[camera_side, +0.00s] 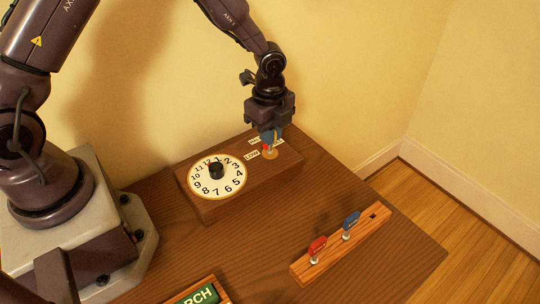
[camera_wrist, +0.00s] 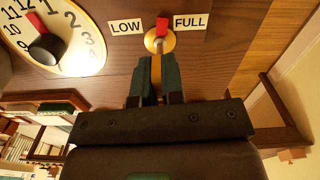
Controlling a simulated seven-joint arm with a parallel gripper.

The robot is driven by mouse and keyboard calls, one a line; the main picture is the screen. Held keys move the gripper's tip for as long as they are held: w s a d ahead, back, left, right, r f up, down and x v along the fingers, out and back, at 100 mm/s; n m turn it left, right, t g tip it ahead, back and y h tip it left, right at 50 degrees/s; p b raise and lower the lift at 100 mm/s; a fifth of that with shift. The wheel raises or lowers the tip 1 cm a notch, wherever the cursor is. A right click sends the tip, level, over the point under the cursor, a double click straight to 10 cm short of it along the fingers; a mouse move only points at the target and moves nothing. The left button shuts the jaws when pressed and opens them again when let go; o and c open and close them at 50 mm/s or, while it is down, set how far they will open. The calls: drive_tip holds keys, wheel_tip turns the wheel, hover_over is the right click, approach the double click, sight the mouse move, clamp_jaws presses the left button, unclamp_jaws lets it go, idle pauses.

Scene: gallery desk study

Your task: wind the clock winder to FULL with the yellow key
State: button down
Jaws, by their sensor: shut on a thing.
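My gripper (camera_side: 269,138) points down over the right end of the wooden clock box (camera_side: 230,205). In the wrist view my gripper (camera_wrist: 157,72) is shut on the yellow key (camera_wrist: 156,66), and its fingers hide most of it. The key meets the round brass winder (camera_wrist: 167,42); how deep it sits is hidden. A red pointer (camera_wrist: 162,25) on the winder stands between the LOW label (camera_wrist: 127,27) and the FULL label (camera_wrist: 190,22), about midway. In the side view my fingers partly cover the winder (camera_side: 270,154).
The white clock dial (camera_side: 229,186) with a black knob (camera_side: 217,171) is left of the winder. A wooden rack (camera_side: 335,249) at front right holds a red key (camera_side: 317,246) and a blue key (camera_side: 351,220), with an empty slot (camera_side: 374,216). A green sign (camera_side: 198,297) lies at the front edge.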

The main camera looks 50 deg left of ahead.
drive_tip(key=shift+m, duration=0.6)
drive_tip(key=shift+m, duration=1.5)
drive_tip(key=m, duration=0.3)
drive_tip(key=shift+m, duration=1)
drive_tip(key=c, duration=0.7)
unclamp_jaws()
drive_tip(key=shift+r, duration=0.15)
